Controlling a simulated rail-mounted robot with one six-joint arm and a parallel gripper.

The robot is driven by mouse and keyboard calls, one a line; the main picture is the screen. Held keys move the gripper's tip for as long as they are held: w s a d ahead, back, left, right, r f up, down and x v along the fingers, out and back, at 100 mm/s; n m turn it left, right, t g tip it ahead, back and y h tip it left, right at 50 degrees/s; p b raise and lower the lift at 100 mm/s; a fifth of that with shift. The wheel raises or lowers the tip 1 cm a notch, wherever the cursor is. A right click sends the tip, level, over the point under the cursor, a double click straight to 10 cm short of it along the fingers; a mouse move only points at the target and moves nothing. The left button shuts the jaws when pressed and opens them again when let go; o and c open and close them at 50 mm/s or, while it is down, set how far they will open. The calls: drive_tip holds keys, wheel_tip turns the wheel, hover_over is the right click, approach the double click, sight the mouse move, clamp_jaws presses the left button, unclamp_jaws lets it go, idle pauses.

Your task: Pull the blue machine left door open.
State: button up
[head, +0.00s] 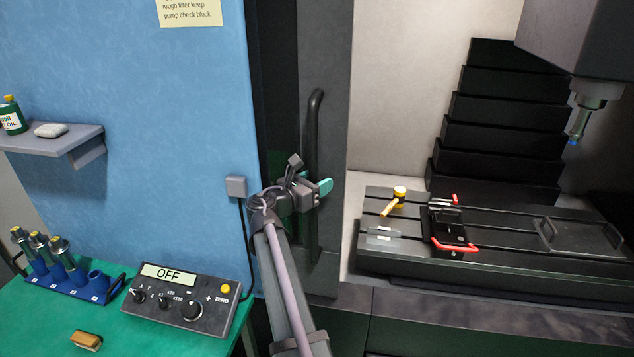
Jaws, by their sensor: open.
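The blue machine's front panel (185,120) fills the left of the head view. To its right stands a dark grey upright panel (325,60), which looks like the left door, with a tall black bar handle (313,125). My gripper (312,180) is open at the handle's lower half, with a teal pad showing on its right side. It overlaps the handle in the picture; I cannot tell whether the handle is between the fingers or they touch it. The gripper hides part of the handle.
Right of the panel the machine's interior is open, with a slotted table (390,262), a small vise (448,228) and a spindle head (585,100). At lower left a green bench (40,330) carries a control box (178,300) and a blue tool rack (75,280). A shelf (70,140) is above.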

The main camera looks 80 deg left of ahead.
drive_tip(key=v, duration=1)
drive_tip(key=shift+s+d, duration=0.25)
drive_tip(key=shift+d, duration=0.05)
